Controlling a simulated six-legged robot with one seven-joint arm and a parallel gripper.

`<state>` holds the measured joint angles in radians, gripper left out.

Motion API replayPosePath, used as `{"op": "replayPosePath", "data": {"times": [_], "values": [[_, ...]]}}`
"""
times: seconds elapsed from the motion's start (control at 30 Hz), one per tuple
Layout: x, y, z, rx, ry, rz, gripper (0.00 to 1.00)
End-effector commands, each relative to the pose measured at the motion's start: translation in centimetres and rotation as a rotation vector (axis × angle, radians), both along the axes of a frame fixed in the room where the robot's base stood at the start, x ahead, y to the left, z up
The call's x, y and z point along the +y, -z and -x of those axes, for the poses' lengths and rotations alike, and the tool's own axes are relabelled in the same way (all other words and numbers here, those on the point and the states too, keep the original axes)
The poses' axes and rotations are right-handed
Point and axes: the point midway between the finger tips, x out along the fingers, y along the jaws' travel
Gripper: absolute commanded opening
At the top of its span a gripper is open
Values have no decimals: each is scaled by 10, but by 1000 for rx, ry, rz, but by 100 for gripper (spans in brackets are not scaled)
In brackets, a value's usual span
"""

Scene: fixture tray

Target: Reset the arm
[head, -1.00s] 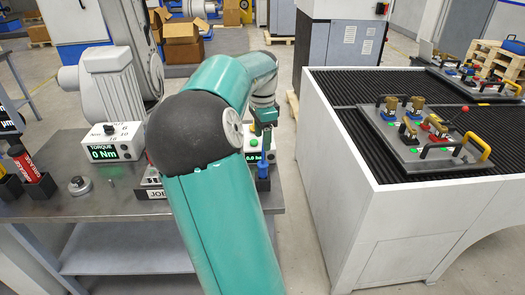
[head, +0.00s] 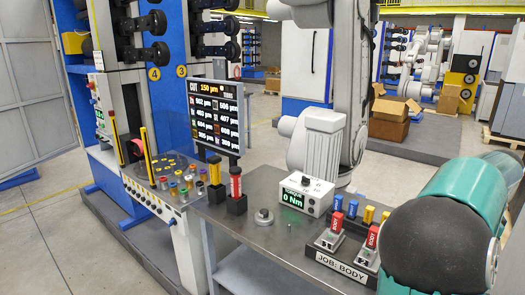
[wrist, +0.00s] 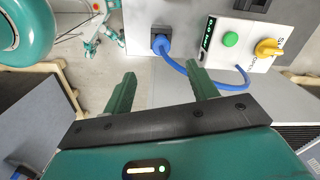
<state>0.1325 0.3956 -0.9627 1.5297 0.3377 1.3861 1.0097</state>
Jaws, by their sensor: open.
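My gripper (wrist: 161,73) shows in the wrist view with its two green fingers apart and nothing between them. It hangs near the edge of a grey bench (wrist: 170,85). A blue part with a blue cable (wrist: 162,44) sits just beyond the fingertips, apart from them. In the head view my teal arm fills the lower right, and my gripper is out of that view.
A white box (wrist: 238,40) with a green button and yellow knob stands near my gripper. In the head view, the bench (head: 240,235) holds a torque display (head: 305,195), a job tray (head: 340,263) and a dark screen (head: 216,115). Open floor lies at left.

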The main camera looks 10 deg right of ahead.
Motion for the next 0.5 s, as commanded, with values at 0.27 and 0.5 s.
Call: {"op": "replayPosePath", "data": {"times": [0.27,0.5], "values": [[83,1,-12,-134,-379,-54,58],[187,-6,-12,-258,-852,-17,58]]}}
